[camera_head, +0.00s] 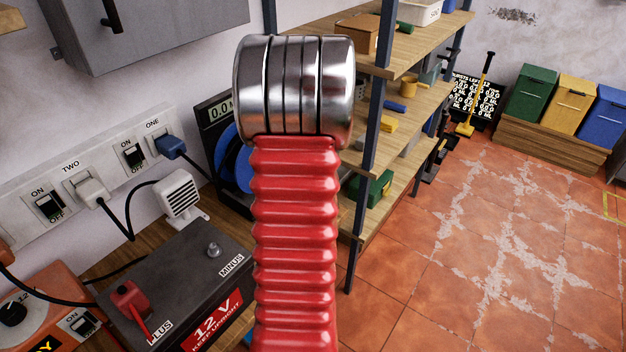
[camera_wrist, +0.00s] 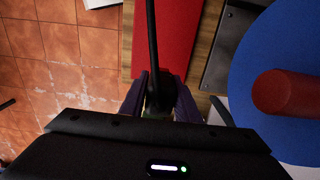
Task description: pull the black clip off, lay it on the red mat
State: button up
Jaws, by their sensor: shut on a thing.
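My gripper (camera_wrist: 158,88) shows in the wrist view, its purple fingers shut on the black clip (camera_wrist: 157,100). A black cable (camera_wrist: 151,40) runs from the clip up the picture. The red mat (camera_wrist: 180,40) lies on the wooden bench beyond the fingertips, in line with the clip. I cannot tell whether the clip touches it. In the head view the 12 V battery (camera_head: 170,268) stands at lower left. Its MINUS post (camera_head: 213,250) is bare, and a red clip (camera_head: 130,300) sits on the PLUS side. My arm hides the gripper and mat there.
A blue disc (camera_wrist: 270,50) with a red cylinder (camera_wrist: 288,94) stands close to the gripper's right. A dark grey flat thing (camera_wrist: 232,45) lies between it and the mat. Sockets (camera_head: 85,180) and a small white finned box (camera_head: 178,193) stand behind the battery.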

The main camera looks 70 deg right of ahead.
jog(key=shift+f, duration=3.1)
jog(key=shift+f, duration=0.65)
jog(key=o, duration=1.2)
jog(key=shift+o, duration=0.2)
notch_tip(320, 180, up, 14)
jog(key=shift+f, duration=0.15)
jog(key=shift+s, duration=0.15)
